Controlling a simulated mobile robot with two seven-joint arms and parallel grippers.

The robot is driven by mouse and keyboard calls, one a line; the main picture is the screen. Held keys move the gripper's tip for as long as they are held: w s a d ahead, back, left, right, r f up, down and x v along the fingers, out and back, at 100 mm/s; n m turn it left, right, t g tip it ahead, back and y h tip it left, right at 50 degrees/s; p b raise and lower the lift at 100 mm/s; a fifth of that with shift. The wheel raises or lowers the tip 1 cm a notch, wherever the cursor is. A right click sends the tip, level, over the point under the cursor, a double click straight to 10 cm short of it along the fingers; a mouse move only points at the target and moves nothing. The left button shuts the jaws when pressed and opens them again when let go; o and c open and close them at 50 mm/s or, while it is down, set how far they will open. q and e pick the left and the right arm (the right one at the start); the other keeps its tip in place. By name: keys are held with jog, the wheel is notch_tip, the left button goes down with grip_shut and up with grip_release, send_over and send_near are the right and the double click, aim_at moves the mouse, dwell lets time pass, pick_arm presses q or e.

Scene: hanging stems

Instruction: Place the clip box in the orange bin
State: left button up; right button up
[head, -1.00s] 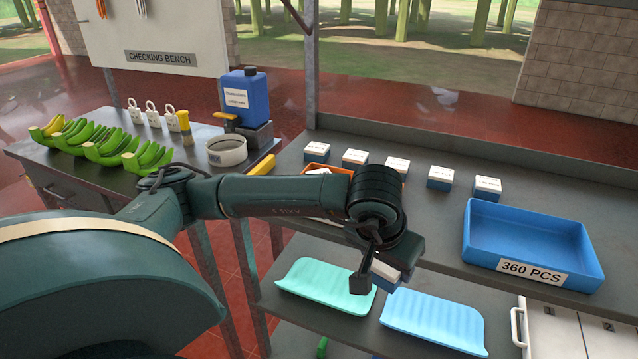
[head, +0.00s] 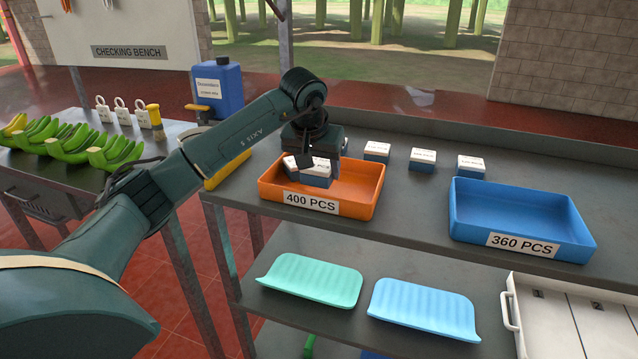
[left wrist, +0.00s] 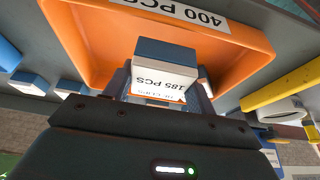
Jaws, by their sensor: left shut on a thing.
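The clip box (head: 317,180) is small, with a white top and a blue lower part. My left gripper (head: 313,160) is shut on it and holds it within the outline of the orange bin (head: 360,206), labelled 400 PCS. In the left wrist view the clip box (left wrist: 165,68) sits between the fingers, its 185 PCS label showing, with the orange bin (left wrist: 75,35) behind it. I cannot tell whether it touches the bin's floor. Another white-topped patch shows just left of it in the head view, partly hidden. My right gripper is out of view.
Several similar boxes, such as one (head: 422,160), stand behind the bins. A blue bin (head: 575,238) labelled 360 PCS is to the right. Green (head: 312,280) and blue (head: 423,312) trays lie on the lower shelf. Bananas (head: 70,140) and a blue jug (head: 219,88) are at left.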

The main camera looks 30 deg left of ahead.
aim_at(318, 182)
pick_arm(q)
jog(key=shift+f, duration=1.85)
jog(key=shift+f, duration=0.2)
jog(key=o, duration=1)
jog(key=v, duration=1.2)
jog(key=shift+r, duration=0.15)
jog(key=shift+s, duration=0.1)
